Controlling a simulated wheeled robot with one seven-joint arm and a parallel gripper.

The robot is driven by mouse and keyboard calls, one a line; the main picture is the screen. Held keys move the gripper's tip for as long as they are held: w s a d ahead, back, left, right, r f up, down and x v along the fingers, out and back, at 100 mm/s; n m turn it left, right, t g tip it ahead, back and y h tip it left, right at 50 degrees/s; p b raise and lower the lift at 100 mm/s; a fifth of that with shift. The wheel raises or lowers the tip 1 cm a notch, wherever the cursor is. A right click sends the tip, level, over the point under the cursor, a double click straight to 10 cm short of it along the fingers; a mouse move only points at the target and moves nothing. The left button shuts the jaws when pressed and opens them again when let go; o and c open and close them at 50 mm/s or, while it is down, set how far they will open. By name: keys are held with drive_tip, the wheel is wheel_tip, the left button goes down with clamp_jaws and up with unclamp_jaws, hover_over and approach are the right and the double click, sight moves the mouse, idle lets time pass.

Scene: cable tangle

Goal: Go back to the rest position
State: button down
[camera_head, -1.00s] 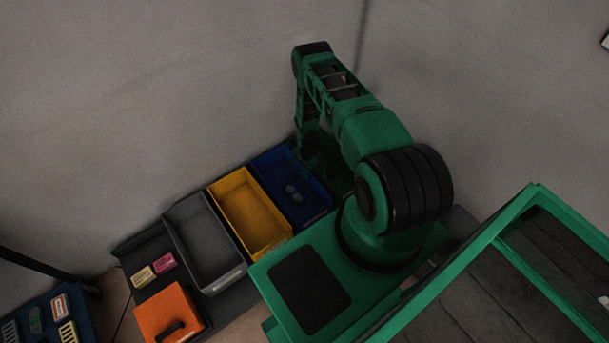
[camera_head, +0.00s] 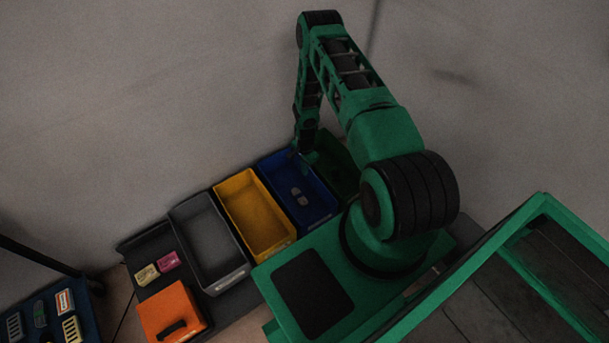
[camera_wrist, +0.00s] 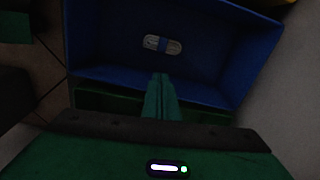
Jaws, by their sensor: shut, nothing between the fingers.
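My gripper (camera_wrist: 160,82) is shut and empty, with its fingertips pressed together in the wrist view. It hangs at the near edge of the blue bin (camera_wrist: 95,40), above a dark green bin of which only a strip shows. In the head view my gripper (camera_head: 308,157) is small, at the low end of my raised, folded green arm, beside the far right corner of the blue bin (camera_head: 325,212). A small grey capsule-shaped item with a blue middle (camera_wrist: 162,44) lies inside the blue bin.
A yellow bin (camera_head: 268,232) and a grey bin (camera_head: 212,245) stand left of the blue bin. An orange box with a black handle (camera_head: 170,311) and small yellow and pink items (camera_head: 168,260) lie further left. A grey wall (camera_head: 180,80) rises behind the bins.

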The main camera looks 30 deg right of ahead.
drive_tip(key=shift+r, duration=0.4)
drive_tip(key=s+d+r+n+h, duration=0.1)
drive_tip(key=s+d+r+n, duration=0.15)
drive_tip(key=r, duration=1.95)
drive_tip(key=s+d+r+n+h, duration=0.1)
drive_tip(key=s+d+r+n, duration=0.15)
drive_tip(key=r, duration=1.85)
drive_tip(key=s+a+r+n, duration=0.2)
drive_tip(key=s+r, duration=0.9)
drive_tip(key=r, duration=0.3)
drive_tip(key=s+a+r+n+y, duration=0.1)
drive_tip(key=s+a+r, duration=0.2)
drive_tip(key=s, duration=0.6)
drive_tip(key=s+a+r+n+y, duration=0.1)
drive_tip(key=s+a+r+n, duration=0.1)
drive_tip(key=s, duration=0.7)
drive_tip(key=shift+a+r, duration=0.65)
drive_tip(key=shift+a, duration=0.2)
